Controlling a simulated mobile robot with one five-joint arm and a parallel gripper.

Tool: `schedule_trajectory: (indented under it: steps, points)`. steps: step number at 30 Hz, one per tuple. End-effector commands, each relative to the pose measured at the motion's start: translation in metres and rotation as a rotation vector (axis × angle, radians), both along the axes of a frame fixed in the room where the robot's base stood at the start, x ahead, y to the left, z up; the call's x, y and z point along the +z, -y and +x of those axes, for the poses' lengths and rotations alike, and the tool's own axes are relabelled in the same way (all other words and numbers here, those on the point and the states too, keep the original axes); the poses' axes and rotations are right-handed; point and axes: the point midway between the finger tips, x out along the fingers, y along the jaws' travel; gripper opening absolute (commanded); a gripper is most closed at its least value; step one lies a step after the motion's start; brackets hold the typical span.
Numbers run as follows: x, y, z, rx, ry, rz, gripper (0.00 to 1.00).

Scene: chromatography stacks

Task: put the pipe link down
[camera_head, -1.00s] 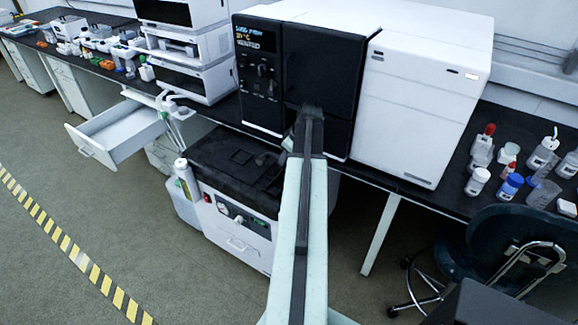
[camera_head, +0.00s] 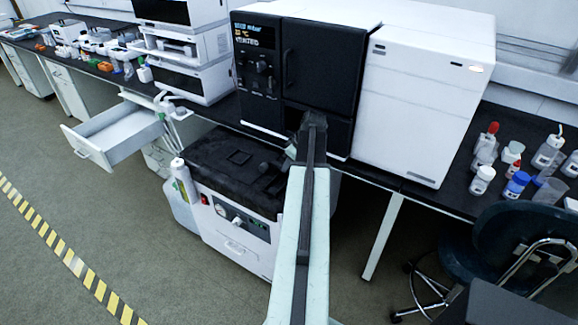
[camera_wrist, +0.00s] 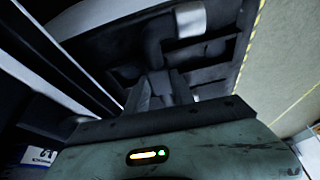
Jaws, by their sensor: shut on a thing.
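My gripper (camera_wrist: 160,86) shows in the wrist view as dark fingers beyond the pale green wrist housing. A dark, rounded pipe-like piece (camera_wrist: 154,42) shows at the fingertips. I take it as the pipe link, held in the shut fingers; its outline blends into the dark background. In the head view my arm reaches forward, and its dark end is in front of the lower part of the black-fronted instrument (camera_head: 320,60). The fingers and the link are not clear there.
A black-topped pump cart (camera_head: 225,165) stands under the bench, left of my arm. An open drawer (camera_head: 115,140) juts out at left. Bottles (camera_head: 516,185) stand on the bench at right, with a dark chair (camera_head: 525,240) below. Striped tape (camera_head: 75,262) crosses open floor at left.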

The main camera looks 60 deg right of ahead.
Motion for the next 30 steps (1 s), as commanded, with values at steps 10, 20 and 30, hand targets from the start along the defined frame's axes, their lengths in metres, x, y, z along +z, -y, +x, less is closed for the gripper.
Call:
schedule_trajectory:
  steps: [10,20,30]
  points:
    - [-0.002,0.0,0.0,0.001,0.0,0.0,0.51]
    - [0.011,0.0,0.001,0.001,0.0,0.0,0.51]
    - [0.08,-0.003,-0.024,0.0,0.0,0.0,0.51]
